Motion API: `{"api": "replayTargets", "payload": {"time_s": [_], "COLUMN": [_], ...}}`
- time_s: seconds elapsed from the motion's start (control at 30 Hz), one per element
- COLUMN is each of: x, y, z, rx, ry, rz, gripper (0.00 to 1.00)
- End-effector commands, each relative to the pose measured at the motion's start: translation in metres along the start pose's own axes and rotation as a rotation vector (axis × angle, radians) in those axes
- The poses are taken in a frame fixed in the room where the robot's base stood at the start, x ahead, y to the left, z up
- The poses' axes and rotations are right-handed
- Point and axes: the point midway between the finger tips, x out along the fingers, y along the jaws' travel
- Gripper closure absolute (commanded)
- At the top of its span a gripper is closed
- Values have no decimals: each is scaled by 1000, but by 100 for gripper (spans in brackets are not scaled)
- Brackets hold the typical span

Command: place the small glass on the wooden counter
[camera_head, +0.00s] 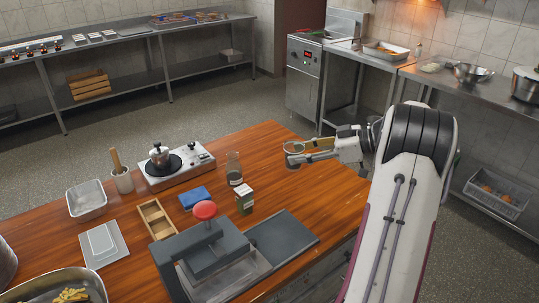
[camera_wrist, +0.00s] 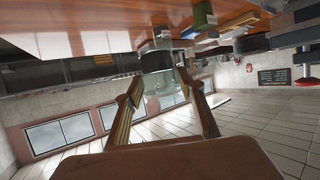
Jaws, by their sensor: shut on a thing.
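My gripper (camera_head: 298,152) is shut on the small glass (camera_head: 292,147), a clear round cup whose rim shows at the fingertips. In the wrist view the see-through glass (camera_wrist: 156,66) sits between the two fingertips of my gripper (camera_wrist: 159,82). In the head view the glass appears in front of the far right part of the wooden counter (camera_head: 312,205). It looks held above the surface, but the exact gap is hard to tell.
A dark flat board (camera_head: 282,240) lies at the right. Bare wood lies right of the bottle.

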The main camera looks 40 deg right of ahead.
Motion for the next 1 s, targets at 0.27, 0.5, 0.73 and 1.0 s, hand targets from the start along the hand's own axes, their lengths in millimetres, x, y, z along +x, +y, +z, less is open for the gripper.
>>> {"api": "replayTargets", "payload": {"time_s": [0.27,0.5,0.73,1.0], "x": [1,17,57,116], "y": [0,-6,-23,-58], "z": [-1,-8,-27,-55], "rx": [-1,-13,-43,-89], "ry": [1,1,1,1], "rz": [-1,-30,-101,-212], "gripper": [87,87,87,87]}}
